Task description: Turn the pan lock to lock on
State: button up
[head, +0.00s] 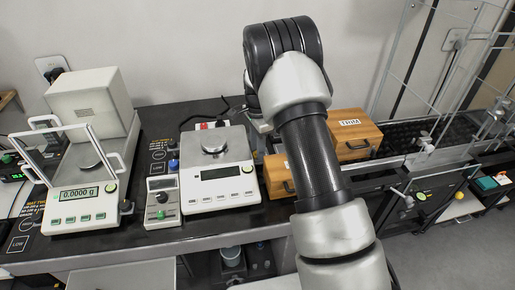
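I cannot tell for sure which part is the pan lock. A small grey control box (162,203) stands on the dark table between two balances. The right balance (217,175) has a small pan on top. My arm rises across the picture right of the balances.
Wooden boxes (352,135) stand behind and right of my arm. Dark label plates lie on the table (215,108) around the control box. A tall clear-panelled frame (425,60) stands at the right. A white wall closes the back.

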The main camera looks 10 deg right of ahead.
jog(key=o, duration=0.3)
jog(key=shift+r, duration=0.15)
notch_tip(320, 180, up, 17)
jog(key=shift+r+p, duration=0.1)
jog(key=shift+p, duration=0.55)
